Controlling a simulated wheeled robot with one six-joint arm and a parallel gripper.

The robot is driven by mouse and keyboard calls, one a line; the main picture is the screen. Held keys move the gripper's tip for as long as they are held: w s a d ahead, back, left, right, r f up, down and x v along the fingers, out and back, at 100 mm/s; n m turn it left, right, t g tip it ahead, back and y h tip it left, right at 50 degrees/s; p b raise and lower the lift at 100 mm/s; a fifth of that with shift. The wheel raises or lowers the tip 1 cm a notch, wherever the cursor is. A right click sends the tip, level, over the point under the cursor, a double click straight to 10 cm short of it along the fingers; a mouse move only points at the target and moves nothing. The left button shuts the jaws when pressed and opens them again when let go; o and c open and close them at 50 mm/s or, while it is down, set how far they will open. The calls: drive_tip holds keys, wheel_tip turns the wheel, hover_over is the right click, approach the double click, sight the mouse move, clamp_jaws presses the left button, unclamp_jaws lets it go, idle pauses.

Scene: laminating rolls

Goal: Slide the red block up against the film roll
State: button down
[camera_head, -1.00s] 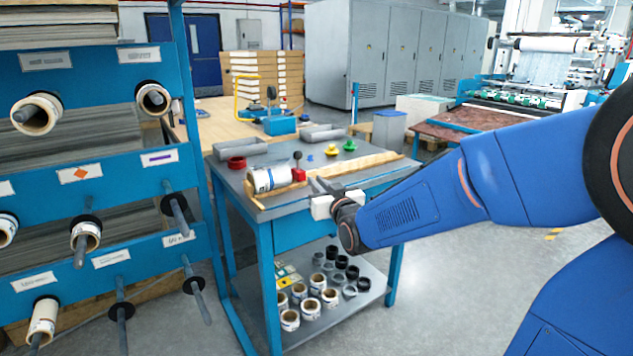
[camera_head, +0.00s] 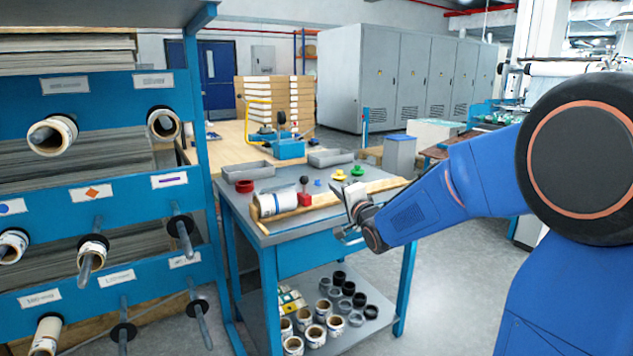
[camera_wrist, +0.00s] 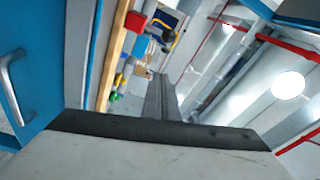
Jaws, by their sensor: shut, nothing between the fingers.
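The white film roll (camera_head: 277,204) lies on the grey top of the blue workbench (camera_head: 236,192), near its left front. The red block (camera_head: 305,199), with a black ball knob on a stem, stands upright just right of the roll's right end. The two look very close; I cannot tell if they touch. My gripper (camera_head: 346,190) is right of the red block and apart from it, over the bench's front edge. Its fingers are tilted upward. In the wrist view my gripper (camera_wrist: 160,95) is shut and empty.
A wooden strip (camera_head: 372,187) runs along the bench top. A blue roll rack (camera_head: 85,190) stands close at left. A drawer handle (camera_wrist: 14,88) shows in the wrist view.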

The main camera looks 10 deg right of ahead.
sight(306, 180)
drive_tip(key=shift+m, duration=0.5)
drive_tip(key=w, duration=0.6)
drive_tip(key=w+a, duration=0.1)
drive_tip(key=w, duration=0.3)
drive_tip(key=shift+w+a+r, duration=0.1)
drive_tip(key=shift+r, duration=0.25)
drive_tip(key=shift+s+a+f, duration=0.1)
drive_tip(key=shift+s+a, duration=0.15)
drive_tip(key=shift+a, duration=0.25)
drive_tip(key=shift+s+a+f, duration=0.1)
drive_tip(key=shift+s+a, duration=0.15)
drive_tip(key=shift+a, duration=0.2)
drive_tip(key=shift+s+a+f, duration=0.15)
drive_tip(key=shift+s+a, duration=0.3)
drive_tip(key=shift+a, duration=0.35)
drive_tip(key=shift+s+a, duration=0.2)
drive_tip(key=shift+a, duration=0.45)
drive_tip(key=shift+s+a, duration=0.2)
drive_tip(key=shift+a, duration=0.45)
